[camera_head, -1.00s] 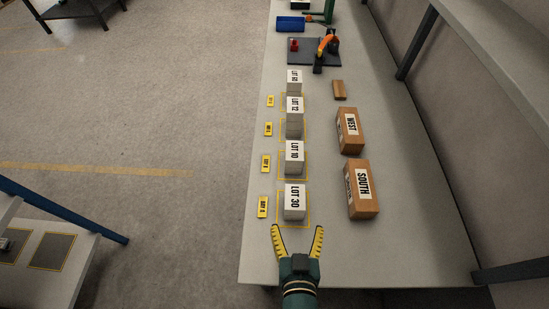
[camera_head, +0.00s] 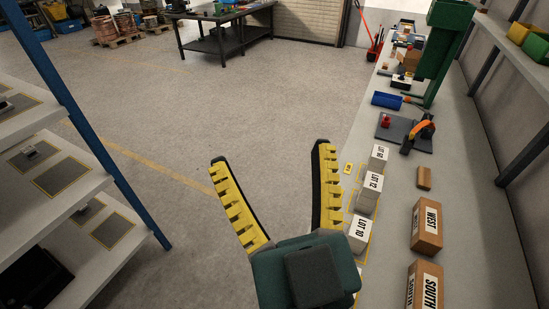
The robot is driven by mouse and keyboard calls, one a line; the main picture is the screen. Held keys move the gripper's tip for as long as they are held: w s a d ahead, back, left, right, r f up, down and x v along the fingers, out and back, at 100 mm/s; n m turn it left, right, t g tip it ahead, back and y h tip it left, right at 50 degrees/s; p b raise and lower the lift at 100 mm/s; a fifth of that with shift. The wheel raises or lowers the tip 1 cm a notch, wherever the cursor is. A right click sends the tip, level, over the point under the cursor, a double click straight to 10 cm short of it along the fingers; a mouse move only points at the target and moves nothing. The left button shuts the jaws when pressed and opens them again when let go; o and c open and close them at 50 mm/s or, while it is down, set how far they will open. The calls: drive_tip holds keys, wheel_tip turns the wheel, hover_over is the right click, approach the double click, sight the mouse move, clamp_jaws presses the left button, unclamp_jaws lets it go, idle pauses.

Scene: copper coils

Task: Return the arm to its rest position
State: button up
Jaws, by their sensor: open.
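My gripper (camera_head: 270,155) is large in the foreground at the lower middle, its two yellow-padded fingers spread wide with nothing between them. It is raised in front of the view, and its right finger overlaps the left edge of the workbench (camera_head: 465,195). White lot boxes stand in a row on the bench: LOT 10 (camera_head: 360,236), LOT 12 (camera_head: 368,190) and one farther back (camera_head: 378,156). The gripper hides the near end of this row.
Brown boxes WEST (camera_head: 427,224) and SOUTH (camera_head: 425,287) stand on the bench's right side. An orange-handled clamp (camera_head: 421,127) and a blue bin (camera_head: 387,100) are farther back. A shelf rack (camera_head: 100,185) stands left. Open floor (camera_head: 190,110) lies between rack and bench.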

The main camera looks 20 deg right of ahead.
wheel_tip(320, 180, up, 30)
drive_tip(key=p, duration=3)
